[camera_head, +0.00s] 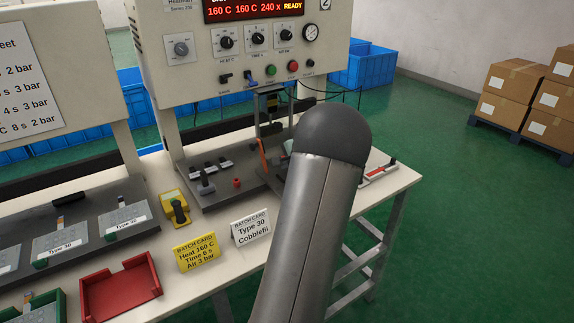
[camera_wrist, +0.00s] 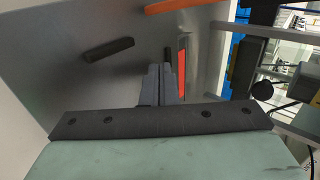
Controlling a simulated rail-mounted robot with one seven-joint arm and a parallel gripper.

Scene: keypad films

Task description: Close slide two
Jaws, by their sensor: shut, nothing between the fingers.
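The press station (camera_head: 245,45) stands at the back, with a red display reading 160 C, 160 C, 240 and READY, and a "2" label (camera_head: 325,3) at its upper right. My arm covers the right part of the base, so I cannot tell where the slide stands. In the wrist view my gripper (camera_wrist: 158,85) is shut and empty. It points toward a grey plate (camera_wrist: 85,75) with a black bar handle (camera_wrist: 108,50) and a red-orange strip (camera_wrist: 182,65) beside the fingers.
Yellow (camera_head: 197,253) and white (camera_head: 250,228) batch cards stand at the bench's front. A red tray (camera_head: 120,288) and a yellow device (camera_head: 174,207) lie to the left. A red-and-white tool (camera_head: 380,171) lies at the right end. Boxes (camera_head: 510,82) stand far right.

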